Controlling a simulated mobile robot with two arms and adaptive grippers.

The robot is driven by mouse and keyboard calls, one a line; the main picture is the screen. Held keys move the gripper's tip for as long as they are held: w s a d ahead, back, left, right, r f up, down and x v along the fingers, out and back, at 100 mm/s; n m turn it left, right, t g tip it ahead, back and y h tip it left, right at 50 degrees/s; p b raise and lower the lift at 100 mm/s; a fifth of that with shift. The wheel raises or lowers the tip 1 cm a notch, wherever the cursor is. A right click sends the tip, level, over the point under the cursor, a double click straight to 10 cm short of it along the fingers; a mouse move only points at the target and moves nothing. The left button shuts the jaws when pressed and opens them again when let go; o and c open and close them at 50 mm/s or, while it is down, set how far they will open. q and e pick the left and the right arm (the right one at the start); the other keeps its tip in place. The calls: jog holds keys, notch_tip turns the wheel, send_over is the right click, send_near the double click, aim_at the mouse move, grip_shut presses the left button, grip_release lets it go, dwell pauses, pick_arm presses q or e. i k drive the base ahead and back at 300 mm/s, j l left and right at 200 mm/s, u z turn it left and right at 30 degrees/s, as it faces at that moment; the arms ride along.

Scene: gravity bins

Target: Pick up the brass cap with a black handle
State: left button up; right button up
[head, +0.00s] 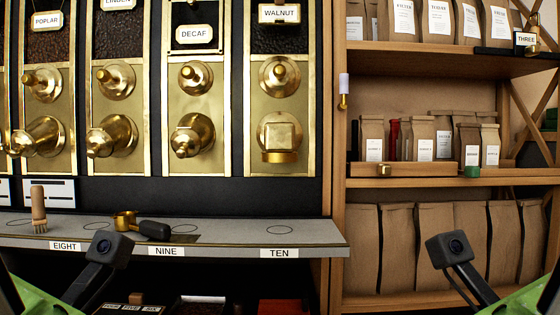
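A small brass piece with a thick black handle (154,230) lies on the grey ledge (220,234) between the EIGHT and NINE labels, its brass end (125,220) to the left and the handle pointing right. It matches the brass cap best; I cannot tell its exact shape. Parts of my two green arms, each with a black camera mount, show at the lower left and lower right. The fingers of both grippers are out of view. No gripper part is seen touching the brass piece.
A wooden-handled brush (39,210) stands on the ledge at left. Brass dispensers stick out above it, including DECAF (194,135) and WALNUT (279,138). The ledge near TEN is clear. Wooden shelves (440,183) with paper bags stand at right.

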aim_at(125, 222)
jog(key=i, duration=0.9)
jog(key=u, duration=1.1)
